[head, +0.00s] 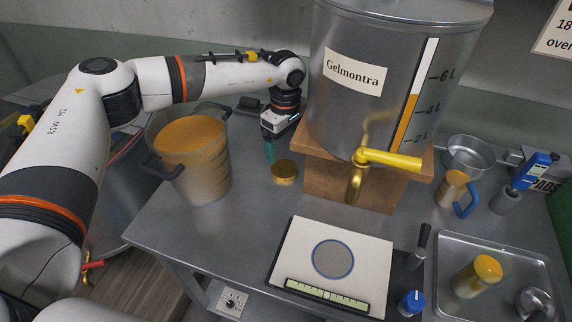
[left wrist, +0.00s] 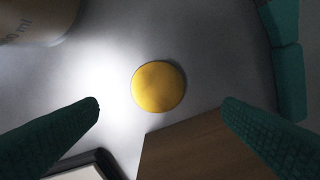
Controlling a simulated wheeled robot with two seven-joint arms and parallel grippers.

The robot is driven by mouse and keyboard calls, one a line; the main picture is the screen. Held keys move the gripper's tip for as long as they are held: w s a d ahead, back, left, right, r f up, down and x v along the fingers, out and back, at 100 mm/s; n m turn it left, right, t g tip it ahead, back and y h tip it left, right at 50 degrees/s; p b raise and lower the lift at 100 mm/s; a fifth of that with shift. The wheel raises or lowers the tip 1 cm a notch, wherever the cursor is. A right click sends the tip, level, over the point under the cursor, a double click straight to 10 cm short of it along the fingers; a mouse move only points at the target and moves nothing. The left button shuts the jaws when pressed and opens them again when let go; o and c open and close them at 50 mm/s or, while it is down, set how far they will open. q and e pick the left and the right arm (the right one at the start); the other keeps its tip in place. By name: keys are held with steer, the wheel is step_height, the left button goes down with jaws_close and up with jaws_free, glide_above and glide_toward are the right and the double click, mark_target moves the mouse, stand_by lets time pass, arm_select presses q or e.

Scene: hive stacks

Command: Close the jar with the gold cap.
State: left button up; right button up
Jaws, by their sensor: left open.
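The gold cap (head: 285,172) lies flat on the grey table, left of the wooden stand. In the left wrist view the gold cap (left wrist: 158,86) is a round yellow disc, centred between and slightly beyond my fingertips. My left gripper (head: 269,152) points down just behind and left of the cap, apart from it; its teal fingers are open and empty in the left wrist view (left wrist: 160,112). A small jar (head: 474,281) with a golden-yellow top stands upright in the metal tray at the lower right; I cannot tell whether that top is a lid or its contents. My right gripper is out of view.
A steel tank (head: 335,110) labelled Gelmontra stands on a wooden stand (head: 320,180) with a yellow tap. A measuring bucket (head: 205,180) stands left of the cap. A scale (head: 300,240), a blue-handled cup (head: 450,188) and the tray (head: 440,255) occupy the right and front.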

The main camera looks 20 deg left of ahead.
mark_target(286, 169)
arm_select(q)
steer(key=shift+f, duration=0.1)
steer(key=shift+f, duration=1.05)
steer(key=shift+s+f+p, duration=0.1)
steer(key=shift+f+p, duration=0.2)
steer(key=shift+p, duration=0.15)
step_height(286, 169, down, 4)
steer(key=shift+s+d+r+p, duration=0.1)
steer(key=shift+s+r+p, duration=0.05)
steer(key=shift+p, duration=0.35)
steer(key=shift+f, duration=0.5)
steer(key=c, duration=1)
